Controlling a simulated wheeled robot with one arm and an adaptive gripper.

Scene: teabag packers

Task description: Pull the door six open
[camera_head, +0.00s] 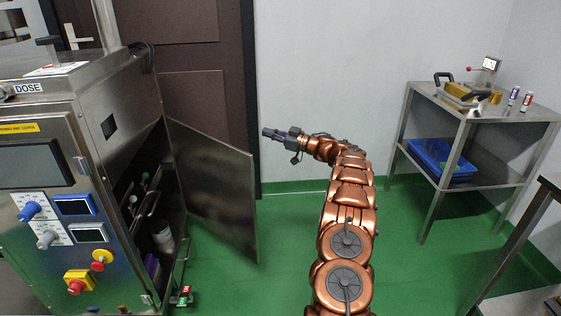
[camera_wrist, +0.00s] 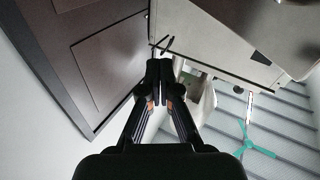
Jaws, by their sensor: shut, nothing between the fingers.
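A metal cabinet door (camera_head: 214,188) on the right side of the steel machine (camera_head: 38,190) stands wide open in the head view, swung out to the right. No number shows on it. The inside of the machine is visible behind it, with dark fittings and a white container (camera_head: 163,238). My gripper (camera_head: 268,133) is above and to the right of the door's top edge and looks apart from it. In the wrist view my gripper (camera_wrist: 160,66) has its fingers together with nothing between them.
A steel side table (camera_head: 466,110) with a blue crate (camera_head: 432,172) on its lower shelf stands at the right. A brown panelled door (camera_head: 195,85) is behind the machine. Another table edge (camera_head: 548,188) juts in at lower right. Green floor (camera_head: 395,260) between them is clear.

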